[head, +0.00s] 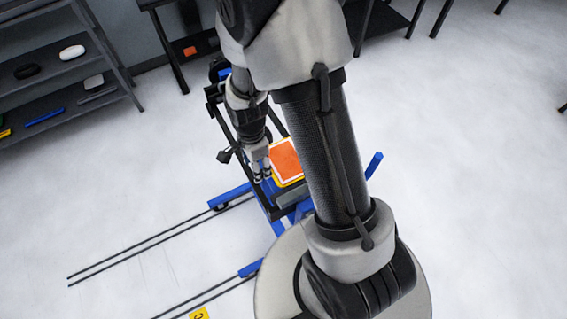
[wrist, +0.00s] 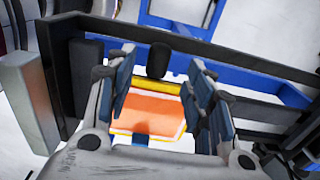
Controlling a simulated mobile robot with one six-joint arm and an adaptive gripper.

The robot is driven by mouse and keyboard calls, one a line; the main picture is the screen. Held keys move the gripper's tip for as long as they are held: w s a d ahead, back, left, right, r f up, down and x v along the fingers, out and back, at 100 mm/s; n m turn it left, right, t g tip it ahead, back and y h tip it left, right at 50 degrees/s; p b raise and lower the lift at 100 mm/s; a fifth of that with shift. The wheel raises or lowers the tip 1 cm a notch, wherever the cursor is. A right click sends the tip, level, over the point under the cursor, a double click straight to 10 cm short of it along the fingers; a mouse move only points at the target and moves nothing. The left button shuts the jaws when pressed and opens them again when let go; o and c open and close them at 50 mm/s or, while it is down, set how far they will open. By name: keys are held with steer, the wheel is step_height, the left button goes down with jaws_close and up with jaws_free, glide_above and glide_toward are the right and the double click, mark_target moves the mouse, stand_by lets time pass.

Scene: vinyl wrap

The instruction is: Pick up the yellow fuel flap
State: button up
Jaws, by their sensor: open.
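A square piece with an orange-red face and a yellow edge (head: 300,180) lies on the blue and black cart. In the wrist view its yellow strip (wrist: 152,87) shows beyond the orange face (wrist: 150,108). I cannot tell whether this yellow part is the fuel flap or a layer under the orange. My gripper (head: 262,177) is at the left edge of this piece in the head view. In the wrist view my gripper (wrist: 163,103) is open, with the piece showing between its two fingers. Contact cannot be told.
The cart's black frame bar (wrist: 240,62) and blue frame (wrist: 165,25) lie close around the fingers. A grey shelf (head: 60,113) at left holds several small parts, including a blue strip (head: 44,118). Dark rails (head: 140,243) run along the pale floor, otherwise largely clear.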

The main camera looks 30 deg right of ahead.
steer(key=f, duration=0.4)
steer(key=shift+d+b, duration=0.2)
steer(key=shift+b, duration=0.2)
steer(key=shift+s, duration=0.1)
steer(key=shift+c, duration=0.5)
steer(key=shift+r, duration=0.1)
jaws_close()
